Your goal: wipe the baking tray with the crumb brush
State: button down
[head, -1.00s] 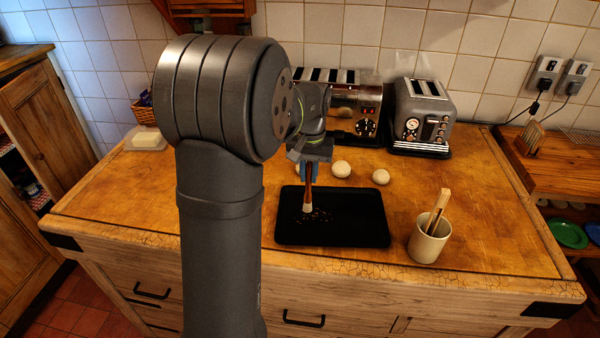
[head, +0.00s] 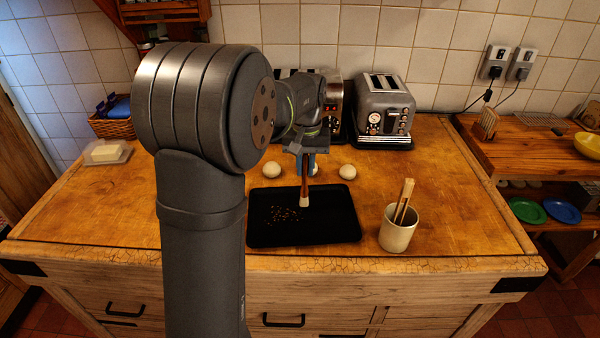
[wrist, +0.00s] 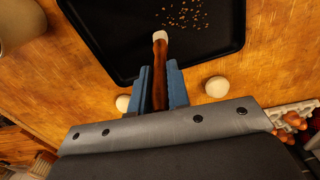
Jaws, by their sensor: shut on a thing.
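The black baking tray (head: 335,228) lies flat on the wooden worktop, with brown crumbs (head: 284,215) scattered on its left part. My gripper (head: 304,170) is above the tray's back edge, shut on the crumb brush (head: 304,186). The brush has a reddish-brown handle and a pale tip, and it hangs nearly upright with the tip over the tray, to the right of the crumbs. In the wrist view the blue fingers (wrist: 161,88) clamp the handle, and the pale tip (wrist: 159,35) lies apart from the crumbs (wrist: 184,13). I cannot tell whether the tip touches the tray.
Pale round balls (head: 348,171) sit behind the tray. A cream cup (head: 398,234) with wooden utensils stands right of it. A grey toaster (head: 384,107) and a chrome appliance stand at the back. A butter dish (head: 106,152) is at the left. The worktop's right part is clear.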

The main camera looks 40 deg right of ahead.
jog(key=shift+r, duration=2.9)
jog(key=w+a+r+n, duration=0.1)
jog(key=w+a+n, duration=0.4)
jog(key=w+a, duration=1.45)
jog(key=w+a+n, duration=0.2)
jog(key=a, duration=1.2)
jog(key=w+a+n, duration=0.2)
jog(key=a, duration=1.2)
jog(key=shift+r, duration=0.45)
jog(key=shift+w+d, duration=0.1)
jog(key=shift+d, duration=0.05)
